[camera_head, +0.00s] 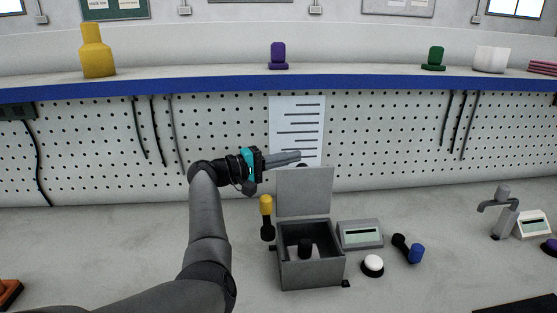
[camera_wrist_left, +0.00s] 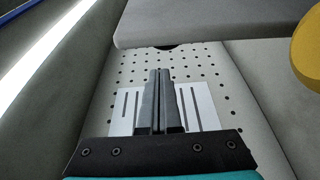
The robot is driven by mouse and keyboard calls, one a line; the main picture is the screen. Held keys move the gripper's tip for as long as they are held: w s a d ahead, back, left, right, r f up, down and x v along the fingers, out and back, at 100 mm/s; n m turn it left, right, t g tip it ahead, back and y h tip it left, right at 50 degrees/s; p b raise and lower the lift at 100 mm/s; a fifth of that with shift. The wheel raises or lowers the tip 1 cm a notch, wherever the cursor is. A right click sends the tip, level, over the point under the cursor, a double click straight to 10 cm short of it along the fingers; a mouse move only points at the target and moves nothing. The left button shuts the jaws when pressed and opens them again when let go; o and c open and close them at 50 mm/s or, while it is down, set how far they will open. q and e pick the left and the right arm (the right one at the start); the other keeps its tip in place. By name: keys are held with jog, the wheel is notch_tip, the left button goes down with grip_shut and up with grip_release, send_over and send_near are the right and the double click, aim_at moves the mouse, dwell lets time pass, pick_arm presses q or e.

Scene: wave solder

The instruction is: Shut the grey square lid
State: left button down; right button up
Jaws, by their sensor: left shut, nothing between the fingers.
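The grey square lid (camera_head: 305,191) stands upright, open, at the back edge of a grey square box (camera_head: 311,270). A dark cylindrical piece (camera_head: 305,248) is inside the box. My left gripper (camera_head: 298,156) is shut and empty, just above and behind the top of the lid, pointing right. In the left wrist view the shut fingers (camera_wrist_left: 158,75) point up the picture towards a grey slab (camera_wrist_left: 215,22), which looks like the lid. I cannot tell whether they touch. The right gripper is not in view.
A yellow-headed tool (camera_head: 266,205) stands left of the box. A grey display unit (camera_head: 360,234), a white button (camera_head: 372,264) and a blue-ended tool (camera_head: 415,253) are to its right. The pegboard (camera_head: 380,140) rises behind. The bench front left is mostly clear.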

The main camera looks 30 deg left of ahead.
aim_at(303, 188)
pick_arm(q)
jog(key=shift+s+d, duration=0.8)
jog(key=shift+s, duration=0.35)
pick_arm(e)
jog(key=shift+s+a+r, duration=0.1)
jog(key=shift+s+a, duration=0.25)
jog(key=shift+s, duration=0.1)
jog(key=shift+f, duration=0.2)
